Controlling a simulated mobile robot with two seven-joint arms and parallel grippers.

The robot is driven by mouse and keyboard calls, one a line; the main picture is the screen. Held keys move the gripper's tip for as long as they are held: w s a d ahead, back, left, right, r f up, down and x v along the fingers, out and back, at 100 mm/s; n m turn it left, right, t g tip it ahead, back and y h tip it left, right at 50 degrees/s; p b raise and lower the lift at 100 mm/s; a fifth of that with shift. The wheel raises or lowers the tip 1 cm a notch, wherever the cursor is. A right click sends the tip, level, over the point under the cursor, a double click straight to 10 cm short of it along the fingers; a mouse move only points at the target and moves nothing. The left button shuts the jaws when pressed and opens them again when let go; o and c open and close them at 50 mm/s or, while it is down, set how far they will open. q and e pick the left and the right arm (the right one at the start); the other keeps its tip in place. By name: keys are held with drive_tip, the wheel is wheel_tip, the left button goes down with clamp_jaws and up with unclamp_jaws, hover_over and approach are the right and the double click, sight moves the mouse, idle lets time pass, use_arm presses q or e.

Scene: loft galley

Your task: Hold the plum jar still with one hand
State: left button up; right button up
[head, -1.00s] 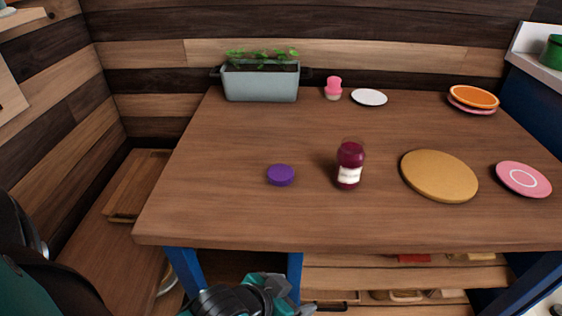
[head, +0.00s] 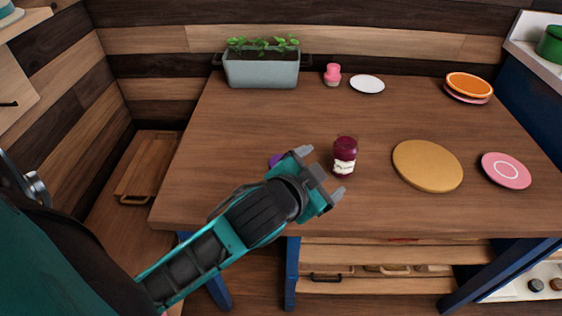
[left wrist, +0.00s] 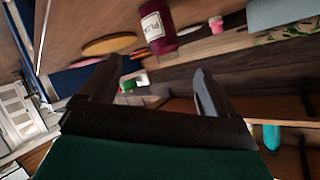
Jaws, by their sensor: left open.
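The plum jar (head: 344,156), dark purple-red with a white label, stands upright on the wooden table (head: 240,112). It also shows in the left wrist view (left wrist: 157,30), where "PLUM" can be read on the label. My left gripper (head: 320,172) is open and empty. Its two fingers point toward the jar from the left and near side, just short of it, with a gap between. In the left wrist view the jar lies beyond and between the fingertips (left wrist: 157,68). A purple disc (head: 273,160) is mostly hidden behind my left gripper. My right gripper is not in view.
A round tan board (head: 428,166) and a pink plate (head: 506,171) lie to the right of the jar. At the back are a planter (head: 262,72), a pink-topped shaker (head: 332,76), a white plate (head: 367,84) and an orange plate (head: 469,85). The table behind the jar is clear.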

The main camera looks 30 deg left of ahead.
use_arm(q)
drive_tip(key=w+d+r+m+t+h, duration=0.3)
drive_tip(key=d+r+m+h, duration=0.15)
drive_tip(key=r, duration=0.25)
drive_tip(key=w+d+r+m+t+h, duration=0.3)
drive_tip(key=d+r+m, duration=0.1)
drive_tip(key=r+m, duration=0.15)
drive_tip(key=s+d+r+m+g+h, duration=0.1)
drive_tip(key=s+d+m+g+h, duration=0.1)
drive_tip(key=d+m+g+h, duration=0.65)
drive_tip(key=s+d+m+g+h, duration=0.2)
drive_tip(key=m+g, duration=0.3)
drive_tip(key=m, duration=0.8)
drive_tip(key=w+a+f+m+g+y, duration=0.2)
drive_tip(key=a+f+m+g+y, duration=0.35)
drive_tip(key=a+f+y, duration=0.3)
drive_tip(key=w+a+y, duration=0.2)
drive_tip(key=a+y, duration=0.7)
drive_tip(key=a, duration=1.4)
drive_tip(key=shift+w+a+f+y, duration=0.25)
drive_tip(key=shift+w+f+y, duration=0.05)
drive_tip(key=shift+f+y, duration=0.1)
